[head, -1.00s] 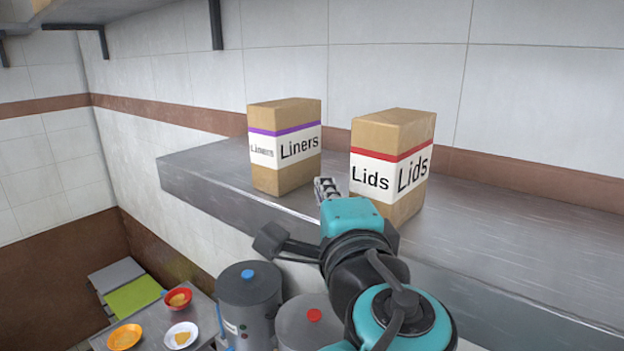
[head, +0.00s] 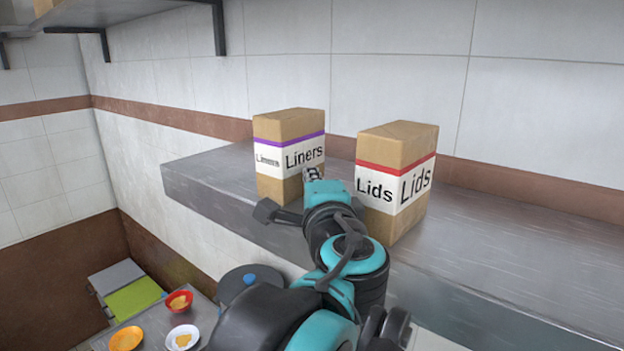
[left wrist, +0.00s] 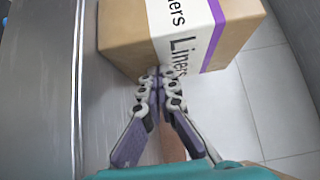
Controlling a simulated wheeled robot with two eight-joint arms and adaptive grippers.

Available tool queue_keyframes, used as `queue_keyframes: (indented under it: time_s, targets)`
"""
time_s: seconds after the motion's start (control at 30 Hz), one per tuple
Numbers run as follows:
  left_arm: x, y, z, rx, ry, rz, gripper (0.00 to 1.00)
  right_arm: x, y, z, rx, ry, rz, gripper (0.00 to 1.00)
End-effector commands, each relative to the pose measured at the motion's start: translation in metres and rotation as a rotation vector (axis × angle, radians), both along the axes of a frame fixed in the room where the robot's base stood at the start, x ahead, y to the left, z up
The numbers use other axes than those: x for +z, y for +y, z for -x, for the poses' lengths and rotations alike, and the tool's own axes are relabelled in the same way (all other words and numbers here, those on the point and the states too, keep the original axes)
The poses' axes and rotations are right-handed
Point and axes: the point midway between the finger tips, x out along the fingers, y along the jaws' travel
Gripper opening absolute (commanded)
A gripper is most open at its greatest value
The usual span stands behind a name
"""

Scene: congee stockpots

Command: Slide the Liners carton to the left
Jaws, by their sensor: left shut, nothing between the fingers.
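The Liners carton (head: 274,187) is a brown box with a white label and a purple stripe. It stands upright on the steel shelf, left of the Lids carton. My left gripper (head: 311,174) is shut and empty, with its fingertips at the lower right part of the Liners carton. In the left wrist view, the closed fingertips (left wrist: 162,74) overlap the edge of the Liners carton (left wrist: 125,28). I cannot tell for certain whether they touch it. My right gripper is not in view.
The Lids carton (head: 392,140), with a red stripe, stands close to the right of my left gripper. The steel shelf (head: 205,170) is clear left of the Liners carton. A pot (head: 250,279) and several dishes are below the shelf.

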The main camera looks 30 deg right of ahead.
Motion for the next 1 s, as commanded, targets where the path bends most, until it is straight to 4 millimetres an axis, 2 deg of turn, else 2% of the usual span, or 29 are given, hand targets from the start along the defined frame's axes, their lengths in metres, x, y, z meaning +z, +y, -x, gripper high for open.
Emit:
queue_keyframes:
  time_s: [0.07, 0.17, 0.7, 0.87, 1.0]
  targets:
    - [0.000, 0.002, -0.004, 0.002, 0.000, 0.000, 0.00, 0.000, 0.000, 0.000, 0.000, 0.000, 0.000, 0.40]
    - [0.001, 0.010, -0.021, 0.006, 0.000, 0.000, 0.00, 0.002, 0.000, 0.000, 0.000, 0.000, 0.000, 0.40]
    - [0.001, 0.073, -0.164, 0.006, 0.000, 0.000, 0.00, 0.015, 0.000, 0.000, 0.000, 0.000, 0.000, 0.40]
    - [0.001, 0.083, -0.187, 0.002, 0.000, 0.000, 0.00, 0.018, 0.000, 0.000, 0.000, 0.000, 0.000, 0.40]
    - [0.000, 0.083, -0.188, 0.000, 0.000, 0.000, 0.00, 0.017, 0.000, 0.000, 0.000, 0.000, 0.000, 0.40]
